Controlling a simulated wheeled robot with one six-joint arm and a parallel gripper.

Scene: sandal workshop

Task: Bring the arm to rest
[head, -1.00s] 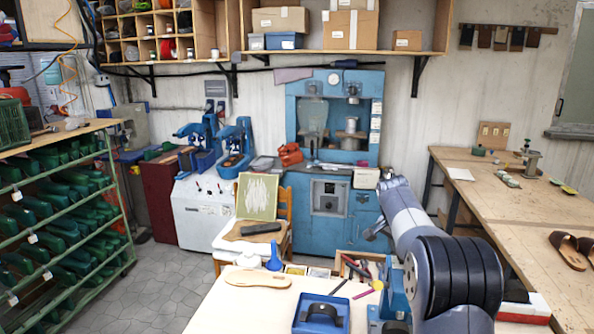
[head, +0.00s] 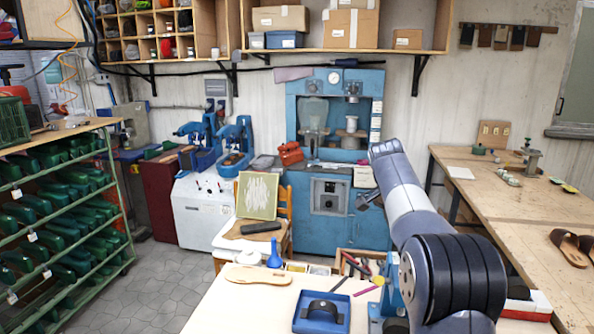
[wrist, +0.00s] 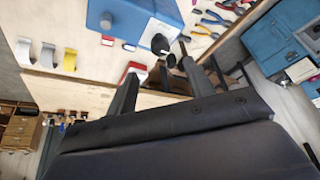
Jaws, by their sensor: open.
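My arm rises from the lower right of the head view, and its wrist end stands in front of the blue cabinet machine (head: 367,235). My gripper (head: 366,199) shows there only as a small dark grey part beside the forearm, above the front bench. In the wrist view my gripper (wrist: 158,68) has its two dark fingers spread apart, with nothing seen held between them. A blue tool with a black knob (wrist: 160,43) shows beyond the fingertips.
The front bench (head: 235,312) holds a blue tray (head: 321,321), a sole (head: 258,275), a blue funnel bottle (head: 274,256) and a tool box. A workbench (head: 520,220) with sandals (head: 570,249) runs along the right. A green shoe-last rack (head: 125,215) stands left. Open floor (head: 165,285) lies between.

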